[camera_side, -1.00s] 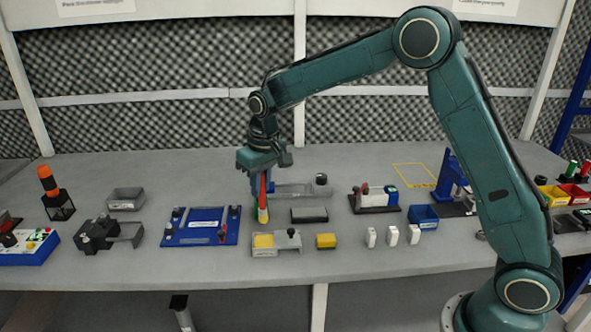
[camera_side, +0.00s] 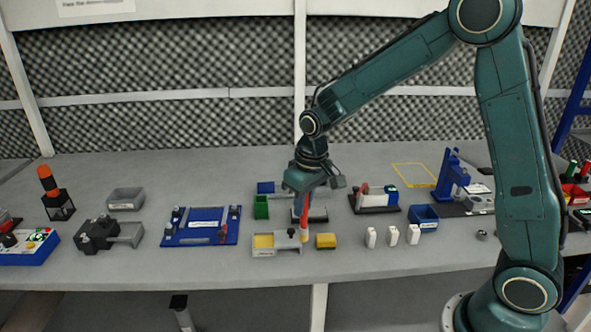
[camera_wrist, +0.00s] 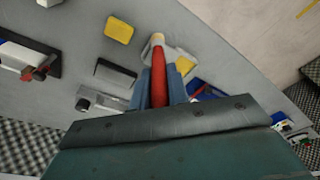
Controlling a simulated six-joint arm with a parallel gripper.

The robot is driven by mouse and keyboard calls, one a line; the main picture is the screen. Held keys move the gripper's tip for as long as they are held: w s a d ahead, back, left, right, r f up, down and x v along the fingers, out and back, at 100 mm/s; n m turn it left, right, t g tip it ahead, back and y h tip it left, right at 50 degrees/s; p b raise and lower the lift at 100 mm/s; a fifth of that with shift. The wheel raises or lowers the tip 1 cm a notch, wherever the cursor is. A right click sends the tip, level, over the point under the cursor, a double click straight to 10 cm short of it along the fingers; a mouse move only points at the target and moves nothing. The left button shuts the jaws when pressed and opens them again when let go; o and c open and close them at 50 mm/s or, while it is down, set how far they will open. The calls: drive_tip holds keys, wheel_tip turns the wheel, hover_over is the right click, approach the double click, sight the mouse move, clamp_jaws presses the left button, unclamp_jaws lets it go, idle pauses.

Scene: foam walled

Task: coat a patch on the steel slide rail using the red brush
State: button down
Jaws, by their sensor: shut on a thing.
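My gripper (camera_side: 304,194) is shut on the red brush (camera_side: 304,212), which hangs bristles down. In the wrist view the brush's red handle (camera_wrist: 158,82) sits between the blue-grey fingers, and its pale bristle end is at one end of the grey block with a yellow pad (camera_wrist: 184,67). In the side view this block (camera_side: 262,252) is just left of the brush tip; contact cannot be told. The likely steel slide rail, a grey bar with a black knob, shows in the wrist view (camera_wrist: 108,101); in the side view my gripper hides much of it.
A yellow block (camera_side: 326,241) stands close right of the brush tip. Small white pieces (camera_side: 392,236) and a blue bin (camera_side: 424,217) are farther right. A green box (camera_side: 261,207) and a blue fixture plate (camera_side: 201,226) lie left. A dark pad (camera_wrist: 115,73) lies near the rail.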

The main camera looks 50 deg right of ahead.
drive_tip(key=w+d+r, duration=0.3)
drive_tip(key=w+d, duration=0.7)
drive_tip(key=w, duration=0.3)
drive_tip(key=shift+d+r, duration=0.25)
drive_tip(key=shift+r, duration=0.05)
drive_tip(key=shift+f, duration=0.1)
